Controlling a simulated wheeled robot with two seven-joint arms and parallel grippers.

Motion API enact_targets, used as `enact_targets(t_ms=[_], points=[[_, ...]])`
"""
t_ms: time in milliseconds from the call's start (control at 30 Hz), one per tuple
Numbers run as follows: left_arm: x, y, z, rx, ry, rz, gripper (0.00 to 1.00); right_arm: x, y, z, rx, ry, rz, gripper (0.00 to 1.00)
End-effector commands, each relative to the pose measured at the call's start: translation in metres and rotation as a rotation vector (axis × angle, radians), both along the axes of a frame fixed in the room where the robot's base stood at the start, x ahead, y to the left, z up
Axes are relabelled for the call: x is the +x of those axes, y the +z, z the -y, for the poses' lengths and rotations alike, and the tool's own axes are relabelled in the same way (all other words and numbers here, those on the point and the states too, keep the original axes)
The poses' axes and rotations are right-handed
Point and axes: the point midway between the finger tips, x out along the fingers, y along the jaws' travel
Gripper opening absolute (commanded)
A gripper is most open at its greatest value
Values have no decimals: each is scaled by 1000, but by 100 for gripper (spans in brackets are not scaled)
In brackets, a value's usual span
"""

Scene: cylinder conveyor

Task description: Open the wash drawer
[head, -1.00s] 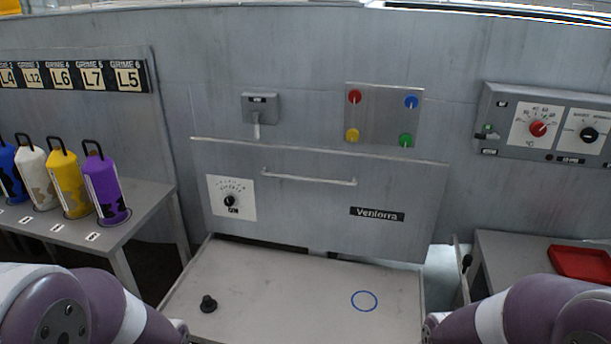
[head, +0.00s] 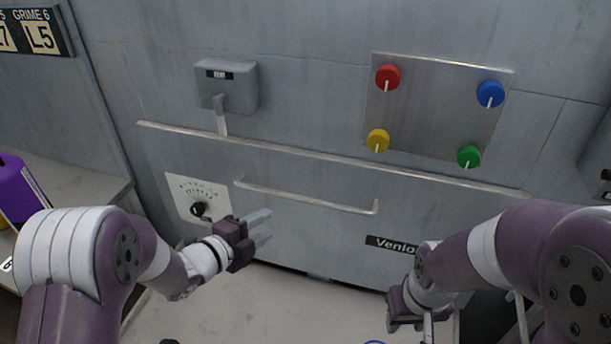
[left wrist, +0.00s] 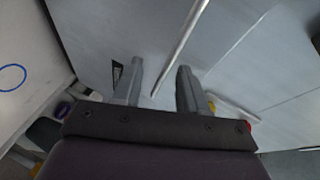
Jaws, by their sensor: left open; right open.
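The wash drawer's grey front panel (head: 300,235) carries a long horizontal bar handle (head: 305,200), a dial at left and a dark name label at right. The panel's top edge lies against the wall, with no visible gap. My left gripper (head: 268,225) is open and empty, just below the handle's left part in the head view. In the left wrist view, a pale bar (left wrist: 182,45), seemingly the handle, runs between the open fingers (left wrist: 157,78); contact cannot be told. My right gripper (head: 425,328) is open, low at the right, below the label.
A lever box (head: 228,85) and a panel with red, blue, yellow and green knobs (head: 435,110) stick out above the drawer. A pale worktop (head: 290,300) lies below; its blue ring (left wrist: 12,77) shows in the left wrist view. A purple bottle (head: 22,190) stands at far left.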

Motion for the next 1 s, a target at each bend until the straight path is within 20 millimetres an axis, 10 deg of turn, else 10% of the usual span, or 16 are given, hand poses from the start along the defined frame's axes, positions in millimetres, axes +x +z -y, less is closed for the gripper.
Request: enact_targets(t_ms=[267, 700, 1000], points=[[4, 16, 16, 45, -79, 147, 42, 0, 1, 0, 0, 0, 0, 43], [77, -3, 79, 45, -74, 144, 42, 0, 5, 0, 0, 0, 0, 43], [92, -7, 91, 45, -72, 143, 42, 0, 6, 0, 0, 0, 0, 43]])
